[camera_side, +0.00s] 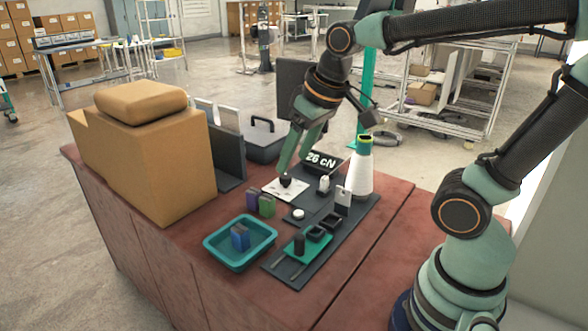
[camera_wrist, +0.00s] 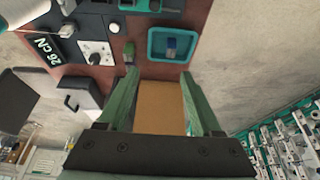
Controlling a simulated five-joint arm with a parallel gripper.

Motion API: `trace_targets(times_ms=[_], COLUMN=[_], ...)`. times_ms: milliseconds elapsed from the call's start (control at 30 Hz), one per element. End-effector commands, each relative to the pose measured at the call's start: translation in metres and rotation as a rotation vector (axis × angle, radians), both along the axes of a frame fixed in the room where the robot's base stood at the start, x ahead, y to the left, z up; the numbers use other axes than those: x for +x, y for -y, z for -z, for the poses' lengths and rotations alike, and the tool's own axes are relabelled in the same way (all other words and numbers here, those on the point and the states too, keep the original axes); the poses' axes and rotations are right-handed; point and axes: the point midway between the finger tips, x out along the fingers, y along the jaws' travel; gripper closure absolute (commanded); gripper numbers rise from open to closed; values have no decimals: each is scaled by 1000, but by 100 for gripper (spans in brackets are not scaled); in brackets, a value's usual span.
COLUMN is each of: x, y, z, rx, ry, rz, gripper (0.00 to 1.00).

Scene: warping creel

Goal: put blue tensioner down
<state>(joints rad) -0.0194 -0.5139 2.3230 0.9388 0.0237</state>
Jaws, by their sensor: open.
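The blue tensioner (camera_side: 240,238) stands inside the teal tray (camera_side: 208,254) at the front left of the bench. In the wrist view the blue tensioner (camera_wrist: 171,44) also shows inside the tray (camera_wrist: 153,57), ahead of my fingers and apart from them. My gripper (camera_side: 293,165) is open and empty, above the back part of the bench near a white card with a black knob. In the wrist view the two fingers of my gripper (camera_wrist: 160,74) are spread with nothing held between them.
A purple block (camera_side: 252,199) and a green block (camera_side: 267,206) stand behind the tray. A white cone (camera_side: 359,170), a "26 cN" display (camera_side: 322,160) and a dark mat with small parts lie to the right. A large cardboard box (camera_side: 150,155) fills the left side.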

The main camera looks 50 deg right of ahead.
Motion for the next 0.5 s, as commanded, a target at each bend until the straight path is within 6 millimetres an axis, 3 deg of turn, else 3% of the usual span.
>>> trace_targets(times_ms=[200, 500], x=[-26, -31], y=[5, 6], z=[3, 5], rx=[-7, -9], ry=[84, 98], rz=[-1, -2], gripper=[34, 34])
